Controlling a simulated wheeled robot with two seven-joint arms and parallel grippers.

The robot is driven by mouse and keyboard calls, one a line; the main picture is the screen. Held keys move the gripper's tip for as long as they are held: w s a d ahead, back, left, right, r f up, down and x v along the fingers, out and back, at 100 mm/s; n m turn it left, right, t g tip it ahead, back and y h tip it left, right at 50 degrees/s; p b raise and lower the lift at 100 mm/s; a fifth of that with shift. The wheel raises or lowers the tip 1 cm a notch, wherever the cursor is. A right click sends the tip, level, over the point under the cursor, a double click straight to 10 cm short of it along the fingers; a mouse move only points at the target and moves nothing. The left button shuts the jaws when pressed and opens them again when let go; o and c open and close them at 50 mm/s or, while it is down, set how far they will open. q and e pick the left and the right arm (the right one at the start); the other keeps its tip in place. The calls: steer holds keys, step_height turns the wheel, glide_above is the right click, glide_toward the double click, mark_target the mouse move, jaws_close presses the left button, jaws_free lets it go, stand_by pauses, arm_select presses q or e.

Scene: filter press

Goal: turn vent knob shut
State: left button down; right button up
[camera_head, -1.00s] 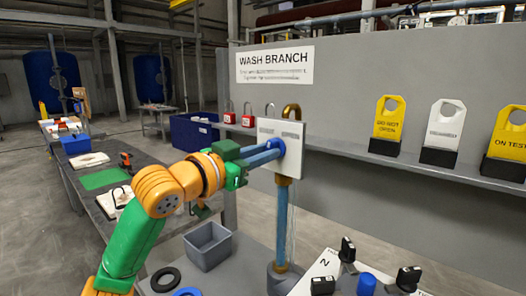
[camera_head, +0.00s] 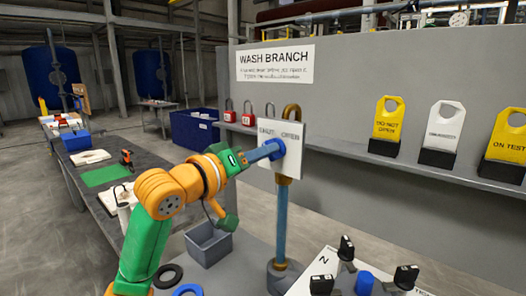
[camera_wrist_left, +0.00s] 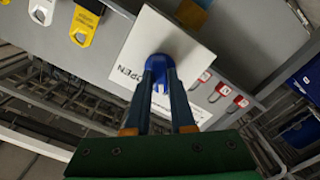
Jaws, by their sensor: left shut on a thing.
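The blue vent knob (camera_head: 277,149) sits on the front of a white plate (camera_head: 291,133) marked SHUT and OPEN, on an upright pipe (camera_head: 282,225). My left gripper (camera_head: 270,151) reaches it from the left and is shut on the knob. In the left wrist view the two fingers (camera_wrist_left: 160,78) lie on either side of the knob (camera_wrist_left: 159,62), in front of the white plate (camera_wrist_left: 150,40). The fingers cover part of the knob, so its pointing direction is hard to tell. My right gripper is not in view.
A grey open bin (camera_head: 208,243) stands below my left arm. A shelf (camera_head: 340,149) behind holds red padlocks (camera_head: 248,115) and yellow and white tags (camera_head: 389,120). Black-handled parts and a blue cylinder (camera_head: 364,283) are at the lower right. A long bench (camera_head: 98,192) runs at left.

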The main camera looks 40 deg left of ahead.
arm_select(q)
steer(key=shift+n, duration=0.9)
steer(key=c, duration=0.8)
jaws_free()
steer(key=shift+o, duration=0.2)
steer(key=s+b, duration=0.3)
steer(key=s, duration=0.4)
steer(key=shift+a, duration=0.3)
